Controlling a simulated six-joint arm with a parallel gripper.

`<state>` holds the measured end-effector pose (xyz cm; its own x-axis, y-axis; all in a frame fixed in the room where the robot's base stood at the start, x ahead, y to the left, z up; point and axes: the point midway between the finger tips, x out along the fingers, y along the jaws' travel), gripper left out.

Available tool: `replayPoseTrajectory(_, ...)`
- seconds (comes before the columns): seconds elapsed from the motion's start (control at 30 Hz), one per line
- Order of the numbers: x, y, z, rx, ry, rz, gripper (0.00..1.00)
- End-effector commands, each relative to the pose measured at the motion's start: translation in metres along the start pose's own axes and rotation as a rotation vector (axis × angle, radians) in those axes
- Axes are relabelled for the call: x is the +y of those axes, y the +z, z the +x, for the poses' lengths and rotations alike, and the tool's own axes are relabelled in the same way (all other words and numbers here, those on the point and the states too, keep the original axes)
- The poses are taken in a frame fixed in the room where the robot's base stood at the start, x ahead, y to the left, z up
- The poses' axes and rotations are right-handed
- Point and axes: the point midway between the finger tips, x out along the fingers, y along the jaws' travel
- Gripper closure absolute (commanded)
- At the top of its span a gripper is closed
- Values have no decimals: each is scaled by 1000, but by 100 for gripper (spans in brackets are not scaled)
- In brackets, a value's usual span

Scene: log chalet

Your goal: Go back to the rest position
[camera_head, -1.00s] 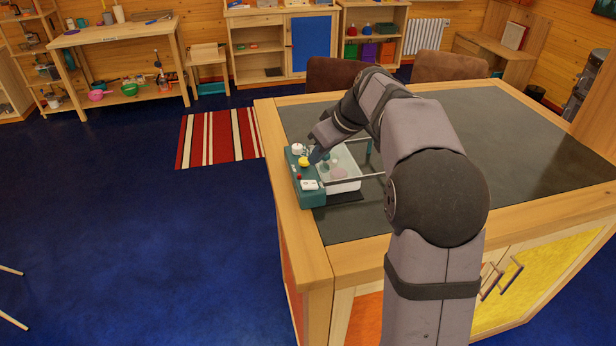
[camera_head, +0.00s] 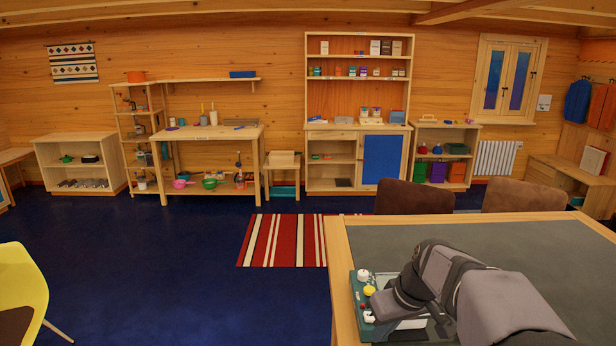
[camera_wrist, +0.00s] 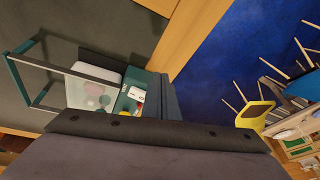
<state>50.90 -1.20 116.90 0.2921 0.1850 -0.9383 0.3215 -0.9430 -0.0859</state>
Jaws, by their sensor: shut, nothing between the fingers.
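My gripper (camera_head: 381,306) is low at the near left part of the table, close beside a teal control box. Its fingers are shut and hold nothing; they are small and partly hidden by my arm in the head view. The control box (camera_head: 358,292) has a white knob, a yellow button and a white part on top. It also shows in the wrist view (camera_wrist: 124,103). A pale tray (camera_wrist: 76,93) with several roundish things in it stands against the box. A thin metal-and-teal frame (camera_wrist: 65,71) stands over the tray.
The dark table top (camera_head: 540,245) is clear behind and to the right of my arm. Two brown chairs (camera_head: 414,197) stand at its far edge. A yellow chair (camera_head: 22,290) is on the blue floor at left. Shelves and a workbench (camera_head: 215,132) line the back wall.

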Motion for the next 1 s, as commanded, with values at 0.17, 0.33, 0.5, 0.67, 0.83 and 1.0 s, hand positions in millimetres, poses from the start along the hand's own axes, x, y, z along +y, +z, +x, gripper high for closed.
replayPoseTrajectory(0.17,-35,77,-2,-135,35,123,100)
replayPoseTrajectory(0.33,-59,147,-3,-234,81,216,100)
replayPoseTrajectory(0.5,-73,197,-4,-297,120,274,100)
replayPoseTrajectory(0.67,-78,220,-5,-321,138,299,100)
replayPoseTrajectory(0.83,-79,225,-4,-326,142,305,100)
replayPoseTrajectory(1.0,-79,224,-4,-326,141,305,100)
